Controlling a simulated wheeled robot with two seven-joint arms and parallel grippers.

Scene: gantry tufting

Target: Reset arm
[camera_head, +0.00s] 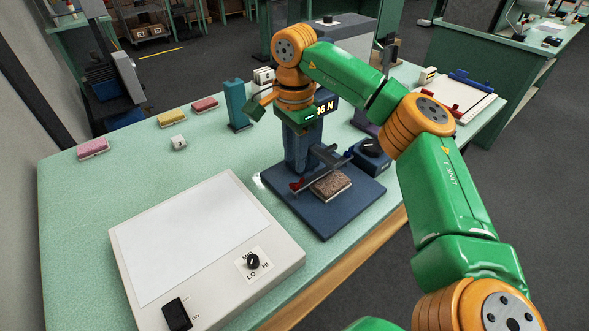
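My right arm comes in from the lower right and reaches over the table (75,240). Its orange wrist is above a blue test stand (331,208). My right gripper (257,106) points down and to the left, next to the stand's lit display (325,107), which reads about 16 N. It is small and partly hidden by the wrist, so I cannot tell whether its fingers are open or shut. A brown tufted sample (331,186) lies on the stand's base. My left gripper is out of view.
A white light box (190,240) with a knob and switch fills the front left. Pink and yellow brushes or blocks (172,119) and a white cube (178,142) lie behind it. A white board (455,95) lies at the back right.

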